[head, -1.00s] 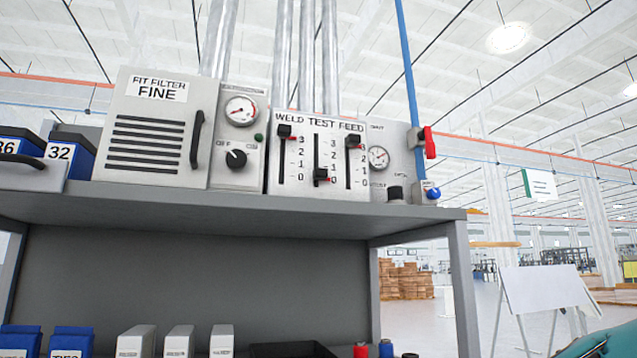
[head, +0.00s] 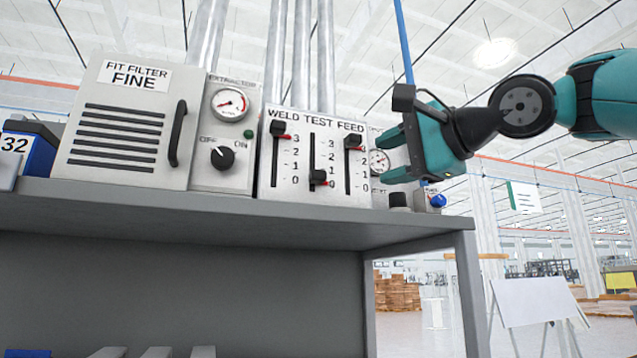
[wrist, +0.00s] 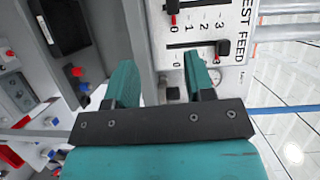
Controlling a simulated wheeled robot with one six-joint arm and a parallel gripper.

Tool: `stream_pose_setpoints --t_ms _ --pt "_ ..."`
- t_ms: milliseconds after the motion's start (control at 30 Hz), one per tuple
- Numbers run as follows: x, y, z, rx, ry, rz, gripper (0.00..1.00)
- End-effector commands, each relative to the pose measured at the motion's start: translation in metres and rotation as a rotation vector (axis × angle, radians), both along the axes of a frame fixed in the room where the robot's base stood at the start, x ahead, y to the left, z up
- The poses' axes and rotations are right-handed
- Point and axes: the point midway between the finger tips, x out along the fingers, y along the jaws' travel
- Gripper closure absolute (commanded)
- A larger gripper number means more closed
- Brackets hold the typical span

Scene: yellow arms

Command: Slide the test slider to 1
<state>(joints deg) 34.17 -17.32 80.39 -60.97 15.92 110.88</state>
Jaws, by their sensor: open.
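The test slider knob (head: 319,177) is black and sits at the bottom of the middle slot on the white WELD TEST FEED panel (head: 300,195), its red pointer by 0. Its knob also shows at the top edge of the wrist view (wrist: 172,6), where the panel appears turned sideways. The weld knob (head: 278,128) and the feed knob (head: 353,141) are both high, near 3. My teal gripper (head: 388,157) is open and empty, right of the panel in front of the gauge. In the wrist view, the gripper (wrist: 160,80) has its fingers apart, one near the feed slot.
The panel stands on a grey shelf (head: 250,210). The extractor box (head: 225,155) and fit filter cabinet (head: 120,120) stand to its left. A gauge (head: 379,162), a black knob (head: 398,199) and a blue knob (head: 438,200) are at its right, close to my gripper.

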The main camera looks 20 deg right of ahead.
Motion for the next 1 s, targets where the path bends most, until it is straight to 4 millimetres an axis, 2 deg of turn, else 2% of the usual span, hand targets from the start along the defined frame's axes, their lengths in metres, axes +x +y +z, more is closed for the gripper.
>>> stream_pose_setpoints --t_ms 33,167,467,667,1000 --pt "-0.004 -0.002 0.009 0.02 -0.01 -0.008 0.51" --pt "-0.005 -0.001 0.018 0.053 -0.016 -0.008 0.51" --pt "0.021 0.012 0.018 0.054 -0.011 -0.002 0.51" --pt "0.052 0.025 0.018 0.054 -0.01 -0.003 0.51" --pt "0.121 0.052 0.019 0.052 -0.011 -0.007 0.51"
